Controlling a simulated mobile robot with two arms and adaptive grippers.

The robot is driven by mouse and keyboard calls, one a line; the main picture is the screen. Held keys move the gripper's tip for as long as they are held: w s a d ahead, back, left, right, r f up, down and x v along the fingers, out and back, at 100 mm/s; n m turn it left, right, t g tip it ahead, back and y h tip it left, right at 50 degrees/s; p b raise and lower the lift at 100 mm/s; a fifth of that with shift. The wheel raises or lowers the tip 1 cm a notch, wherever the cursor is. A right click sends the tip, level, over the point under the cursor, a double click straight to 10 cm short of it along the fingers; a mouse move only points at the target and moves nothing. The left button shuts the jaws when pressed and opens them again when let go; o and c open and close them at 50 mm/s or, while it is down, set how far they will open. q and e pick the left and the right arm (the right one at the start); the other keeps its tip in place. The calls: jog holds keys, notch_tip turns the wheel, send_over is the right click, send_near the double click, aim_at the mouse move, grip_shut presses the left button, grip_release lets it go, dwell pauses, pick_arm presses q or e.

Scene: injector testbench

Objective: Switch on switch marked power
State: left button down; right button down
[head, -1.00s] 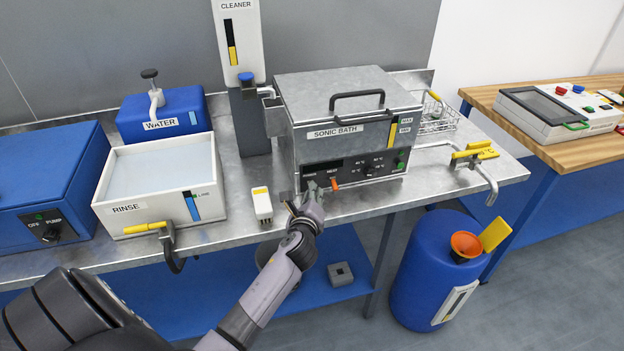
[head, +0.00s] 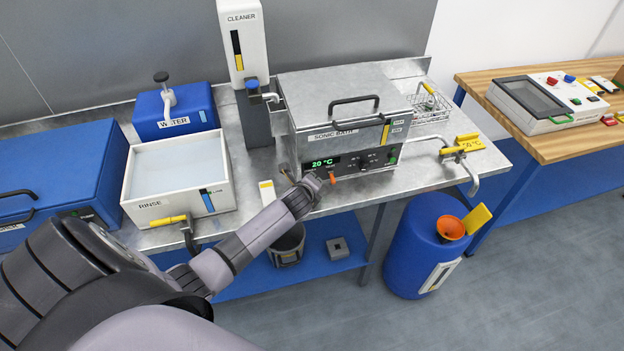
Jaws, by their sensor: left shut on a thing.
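The sonic bath (head: 340,105) is a metal box with a closed lid in the middle of the bench. Its dark front panel (head: 350,163) has a display (head: 323,162) lit with a green "20 °C", small knobs and a green button to the right. My left gripper (head: 315,180) is at the lower left of this panel, shut on the power switch, which it hides along with its marking. My right gripper is out of view.
The rinse tub (head: 178,180), water box (head: 175,112) and cleaner dispenser (head: 243,45) stand left of the bath. A yellow-handled tap (head: 462,146) is at the bench's right end. A blue drum (head: 425,245) with an orange funnel stands on the floor.

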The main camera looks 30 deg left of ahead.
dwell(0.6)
pick_arm(q)
jog(key=c, duration=1.6)
grip_release()
jog(key=shift+a, duration=0.1)
jog(key=shift+r, duration=0.1)
jog(key=v, duration=1.2)
